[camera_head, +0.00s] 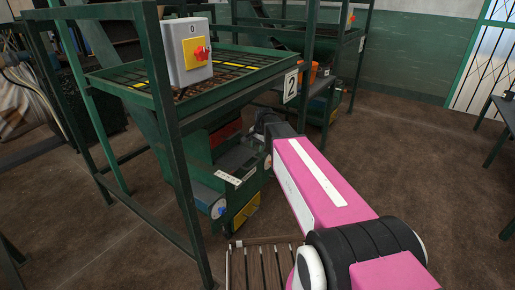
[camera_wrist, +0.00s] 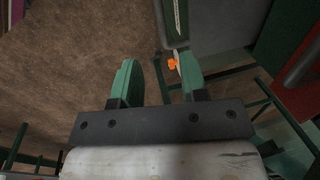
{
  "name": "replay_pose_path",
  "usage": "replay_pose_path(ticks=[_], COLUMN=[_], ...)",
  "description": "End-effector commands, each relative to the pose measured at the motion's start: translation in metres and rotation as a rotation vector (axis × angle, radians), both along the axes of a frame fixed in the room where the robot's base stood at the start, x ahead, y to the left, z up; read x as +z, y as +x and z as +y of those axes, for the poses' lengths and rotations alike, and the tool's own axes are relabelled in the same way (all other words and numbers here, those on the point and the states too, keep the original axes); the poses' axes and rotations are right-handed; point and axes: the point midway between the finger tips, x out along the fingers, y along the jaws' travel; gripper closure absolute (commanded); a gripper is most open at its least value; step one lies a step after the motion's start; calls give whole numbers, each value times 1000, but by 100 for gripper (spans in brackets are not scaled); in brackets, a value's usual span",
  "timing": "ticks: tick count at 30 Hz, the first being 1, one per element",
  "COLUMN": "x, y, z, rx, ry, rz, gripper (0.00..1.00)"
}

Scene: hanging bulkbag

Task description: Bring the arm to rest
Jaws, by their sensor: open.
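My pink arm reaches from the lower right of the head view toward the green machine frame (camera_head: 170,130). Its far end is dark and partly hidden there, so the fingers cannot be made out. In the wrist view my gripper (camera_wrist: 158,78) is open, with its two green fingers apart and nothing held between them. A small orange piece (camera_wrist: 172,64) shows beside the right finger; I cannot tell how far off it is.
A grey switch box (camera_head: 188,55) with a red knob on a yellow plate is on the frame. A slatted wooden piece (camera_head: 258,268) lies low beside my arm. A dark table (camera_head: 503,115) stands at the right edge. Brown floor (camera_head: 420,150) is clear between.

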Motion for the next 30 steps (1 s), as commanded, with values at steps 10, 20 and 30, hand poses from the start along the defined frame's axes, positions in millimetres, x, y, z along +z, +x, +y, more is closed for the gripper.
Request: replay_pose_path(ticks=[10, 20, 30], x=[-35, -67, -70], y=[-98, -219, -226], z=[-41, -87, -91], rx=[248, 644, 691], ry=[-86, -182, -191], rz=[15, 57, 62], gripper=[60, 60, 60])
